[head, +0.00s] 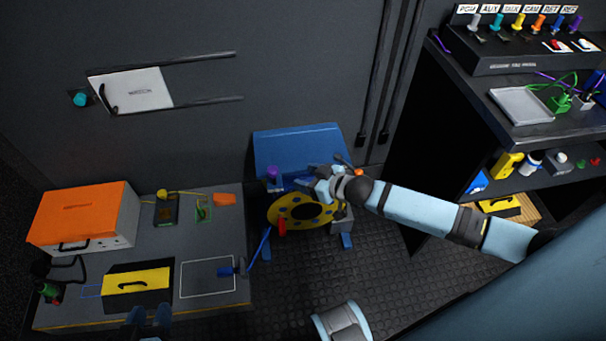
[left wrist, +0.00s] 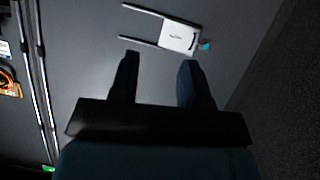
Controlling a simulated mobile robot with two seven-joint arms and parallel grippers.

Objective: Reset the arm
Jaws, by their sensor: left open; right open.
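My right arm reaches in from the right in the head view. Its gripper (head: 305,183) is over the blue stand (head: 297,150), by the top of the yellow disc with dark holes (head: 300,208). It is open; contact with the stand or disc cannot be told. My left gripper (head: 146,318) shows only in part at the bottom edge of the head view, near the front of the grey table (head: 205,245). In the left wrist view its two dark fingers (left wrist: 158,68) are apart with nothing between them, facing the wall with the white panel (left wrist: 180,36).
On the table stand an orange-topped box (head: 80,212), a black-and-yellow case (head: 138,283) and a blue-handled tool (head: 232,270). A black shelf unit (head: 480,100) with a switch panel stands at right. Dark textured floor (head: 390,285) is open between table and shelf.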

